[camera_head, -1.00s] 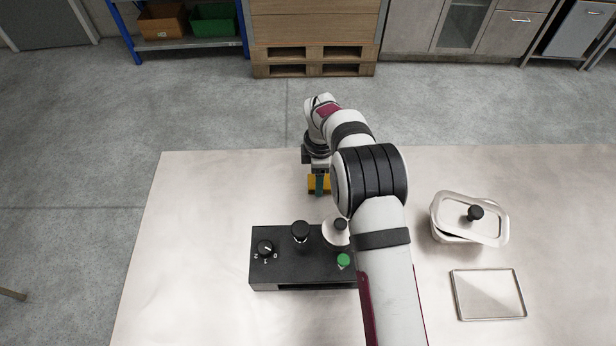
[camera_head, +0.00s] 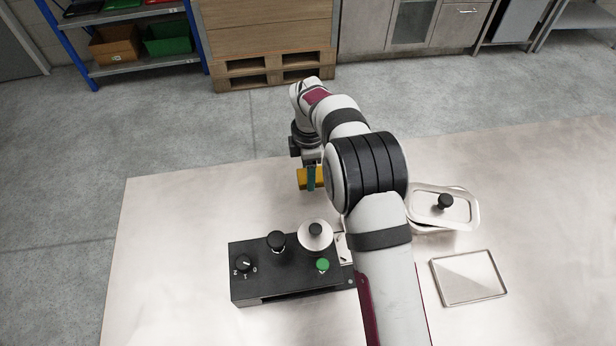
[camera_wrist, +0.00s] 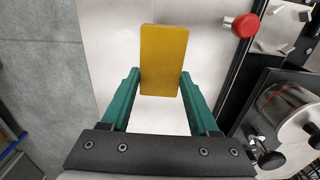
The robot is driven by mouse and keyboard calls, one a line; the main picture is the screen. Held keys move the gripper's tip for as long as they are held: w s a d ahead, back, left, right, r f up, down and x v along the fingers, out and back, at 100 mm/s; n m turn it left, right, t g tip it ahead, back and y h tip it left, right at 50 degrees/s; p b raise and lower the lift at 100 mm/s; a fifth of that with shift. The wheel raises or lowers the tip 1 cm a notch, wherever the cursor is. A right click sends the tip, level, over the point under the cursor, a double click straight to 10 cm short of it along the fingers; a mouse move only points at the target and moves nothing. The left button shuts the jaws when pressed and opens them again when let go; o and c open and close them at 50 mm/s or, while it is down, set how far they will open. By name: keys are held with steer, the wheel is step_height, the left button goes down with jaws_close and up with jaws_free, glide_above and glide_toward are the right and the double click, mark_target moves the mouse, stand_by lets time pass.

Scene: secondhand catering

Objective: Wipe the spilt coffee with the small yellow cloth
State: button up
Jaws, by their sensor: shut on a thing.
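The small yellow cloth (camera_wrist: 163,60) looks like a flat, stiff yellow pad. My gripper (camera_wrist: 160,80) is shut on it, with one green finger at each side edge. In the head view the cloth (camera_head: 304,180) is at the far side of the pale table (camera_head: 190,205), beyond the black control box. My gripper (camera_head: 311,180) is above it, partly behind my own arm. I cannot tell whether the cloth touches the table. I see no spilt coffee in either view; my arm hides part of the table.
A black box (camera_head: 250,285) with knobs, a white disc and a green button stands in front of the cloth. Right of my arm are a lidded white container (camera_head: 465,215) and a shallow metal tray (camera_head: 470,278). The table's left side is clear. A red knob (camera_wrist: 245,25) shows in the wrist view.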

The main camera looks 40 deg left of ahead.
steer(key=shift+r, duration=1.55)
steer(key=shift+w+d+r, duration=0.1)
steer(key=shift+d+r, duration=0.05)
steer(key=shift+d, duration=0.05)
steer(key=w+d+r+m, duration=0.1)
steer(key=d+r+m, duration=0.45)
steer(key=d, duration=0.35)
steer(key=w+d+r+m, duration=0.2)
steer(key=d+r+m, duration=0.3)
steer(key=d+m, duration=0.3)
steer(key=w+d+r+m, duration=0.1)
steer(key=d+r+m, duration=0.4)
steer(key=d, duration=0.5)
steer(key=s+d+r+m, duration=0.4)
steer(key=d+m, duration=0.4)
steer(key=d, duration=0.2)
steer(key=shift+s+d, duration=0.2)
steer(key=shift+s, duration=0.65)
